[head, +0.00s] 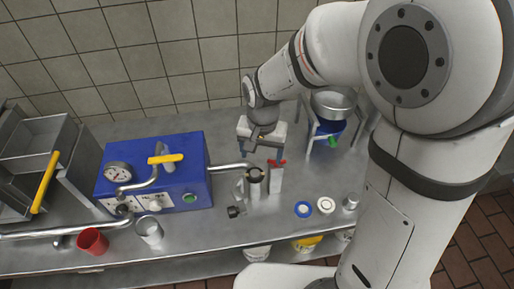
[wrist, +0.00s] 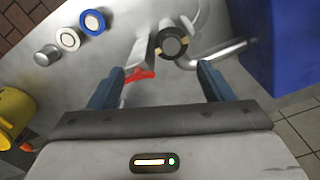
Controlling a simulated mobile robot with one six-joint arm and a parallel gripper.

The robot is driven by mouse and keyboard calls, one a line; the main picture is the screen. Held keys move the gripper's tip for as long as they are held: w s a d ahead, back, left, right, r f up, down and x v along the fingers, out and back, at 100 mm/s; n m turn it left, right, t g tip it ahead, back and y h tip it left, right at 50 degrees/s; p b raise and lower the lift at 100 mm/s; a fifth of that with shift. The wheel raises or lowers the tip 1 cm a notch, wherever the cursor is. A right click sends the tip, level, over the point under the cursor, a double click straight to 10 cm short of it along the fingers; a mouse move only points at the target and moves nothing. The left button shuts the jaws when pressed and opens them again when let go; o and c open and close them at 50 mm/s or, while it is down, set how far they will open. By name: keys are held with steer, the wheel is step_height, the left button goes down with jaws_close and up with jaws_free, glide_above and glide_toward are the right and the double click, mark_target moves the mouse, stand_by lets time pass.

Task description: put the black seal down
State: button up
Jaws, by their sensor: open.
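A black seal (head: 254,172), a dark ring, shows at the top of an upright grey cylinder beside the end of the blue machine's pipe. In the wrist view the dark ring (wrist: 163,34) surrounds a grey centre, with tan bits at its sides; I cannot tell how firmly it sits. My gripper (head: 263,157) is open above the counter, close to the seal. In the wrist view my gripper (wrist: 161,73) has its two blue fingers spread wide, nothing between them touching both, and the seal lies beyond the fingertips.
A pale upright block with a red lever (head: 277,163) stands just right of the seal. The blue machine (head: 180,170) is left. A blue ring (head: 303,209), a white ring (head: 326,205) and a metal cup (head: 350,202) lie right. A small dark part (head: 235,211) is in front.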

mark_target(254, 175)
steer(key=shift+a+f, duration=0.75)
steer(key=shift+a, duration=0.2)
step_height(254, 175, down, 7)
steer(key=shift+w+f+p, duration=0.1)
steer(key=shift+w+p, duration=0.05)
steer(key=shift+p, duration=0.4)
steer(key=shift+f, duration=0.15)
steer(key=shift+f+b, duration=0.25)
steer(key=shift+b, duration=0.05)
steer(key=shift+c, duration=0.3)
